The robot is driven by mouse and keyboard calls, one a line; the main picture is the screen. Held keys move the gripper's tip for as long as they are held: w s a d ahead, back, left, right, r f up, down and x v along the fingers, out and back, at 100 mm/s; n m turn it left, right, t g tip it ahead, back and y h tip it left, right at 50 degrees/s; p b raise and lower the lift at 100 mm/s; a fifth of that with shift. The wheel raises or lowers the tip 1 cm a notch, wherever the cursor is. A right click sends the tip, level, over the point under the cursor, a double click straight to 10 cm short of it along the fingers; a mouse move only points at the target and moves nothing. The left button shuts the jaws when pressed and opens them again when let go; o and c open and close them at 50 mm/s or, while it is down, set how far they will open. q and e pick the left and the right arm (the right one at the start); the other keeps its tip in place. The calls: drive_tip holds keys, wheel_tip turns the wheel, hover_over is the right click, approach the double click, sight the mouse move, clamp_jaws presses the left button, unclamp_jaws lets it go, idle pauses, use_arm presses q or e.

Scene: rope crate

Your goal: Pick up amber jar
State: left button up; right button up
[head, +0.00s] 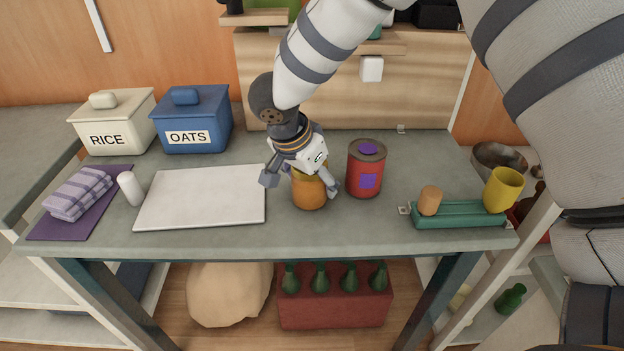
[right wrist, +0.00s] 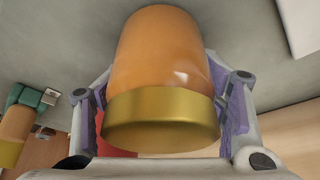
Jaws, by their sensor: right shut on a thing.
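The amber jar (head: 309,195) is upright at the middle of the grey worktop, between the white board and the red canister. My right gripper (head: 302,184) reaches down over it from above and is shut on it. In the right wrist view the amber jar (right wrist: 160,50) fills the space between the finger pads of my right gripper (right wrist: 163,112), its gold lid nearest the camera. The gripper hides the jar's top in the head view. I cannot tell whether the jar's base touches the worktop. My left gripper is not in view.
A red canister (head: 365,170) stands close on the jar's right. A white board (head: 203,197) lies to the left. A green tray (head: 460,214) with an orange-brown piece and a yellow cup (head: 502,190) is at right. RICE (head: 113,122) and OATS (head: 194,119) boxes stand at back left.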

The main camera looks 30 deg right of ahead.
drive_tip(key=shift+w+r, duration=0.1)
drive_tip(key=shift+r, duration=0.3)
drive_tip(key=v, duration=0.3)
drive_tip(key=shift+d+r, duration=0.3)
drive_tip(key=shift+r, duration=0.05)
drive_tip(key=s+a+r, duration=0.1)
drive_tip(key=s+r+p, duration=0.1)
drive_tip(key=r, duration=0.1)
drive_tip(key=s+a+r, duration=0.1)
drive_tip(key=r, duration=0.1)
drive_tip(key=shift+a, duration=0.3)
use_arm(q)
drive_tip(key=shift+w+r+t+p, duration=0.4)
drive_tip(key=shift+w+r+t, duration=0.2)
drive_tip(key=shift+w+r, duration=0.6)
use_arm(e)
drive_tip(key=s+a+r, duration=0.1)
drive_tip(key=s+a, duration=0.1)
drive_tip(key=s+a+r, duration=0.1)
drive_tip(key=s+a, duration=0.1)
drive_tip(key=s+a+r, duration=0.1)
drive_tip(key=s+a, duration=0.1)
drive_tip(key=s, duration=0.1)
drive_tip(key=shift+a+r, duration=0.25)
drive_tip(key=shift+r, duration=0.1)
drive_tip(key=shift+w, duration=0.1)
